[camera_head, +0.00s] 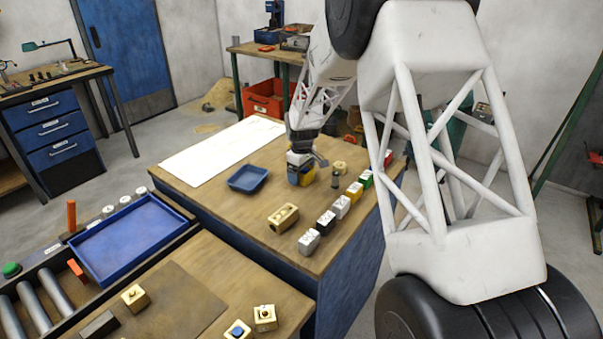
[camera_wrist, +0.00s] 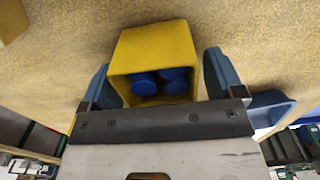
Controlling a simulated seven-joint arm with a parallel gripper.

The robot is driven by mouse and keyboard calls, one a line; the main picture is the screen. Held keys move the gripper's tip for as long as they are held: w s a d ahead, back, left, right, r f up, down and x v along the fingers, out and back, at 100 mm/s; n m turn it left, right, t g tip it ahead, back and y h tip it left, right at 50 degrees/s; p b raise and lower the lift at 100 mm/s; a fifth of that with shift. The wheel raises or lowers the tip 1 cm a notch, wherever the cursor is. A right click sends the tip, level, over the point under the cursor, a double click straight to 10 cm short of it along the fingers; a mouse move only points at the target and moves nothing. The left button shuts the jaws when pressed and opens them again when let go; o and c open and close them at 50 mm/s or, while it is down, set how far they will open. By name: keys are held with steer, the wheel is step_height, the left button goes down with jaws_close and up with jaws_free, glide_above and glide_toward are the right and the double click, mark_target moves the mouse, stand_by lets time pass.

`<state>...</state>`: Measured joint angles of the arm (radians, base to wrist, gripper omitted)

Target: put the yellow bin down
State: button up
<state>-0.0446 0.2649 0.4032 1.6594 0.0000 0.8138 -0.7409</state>
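The yellow bin (camera_wrist: 155,45) is between the two blue fingers of my gripper (camera_wrist: 158,75) in the wrist view. Its open side faces the wrist camera, and blue round parts (camera_wrist: 160,82) show inside. In the head view my gripper (camera_head: 302,172) is low over the middle of the wooden workbench (camera_head: 215,190), and a small part of the yellow bin (camera_head: 309,177) shows beside a blue finger. I cannot tell whether the bin's underside touches the bench.
A small blue tray (camera_head: 248,179) lies left of my gripper. A brass block (camera_head: 283,217) is in front of it. A row of small coloured blocks (camera_head: 341,207) runs along the right edge. A dark cylinder (camera_head: 336,179) stands close right. A white sheet (camera_head: 222,147) covers the back left.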

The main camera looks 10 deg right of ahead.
steer(key=shift+r, duration=0.1)
step_height(320, 180, up, 12)
stand_by(1.0)
stand_by(0.4)
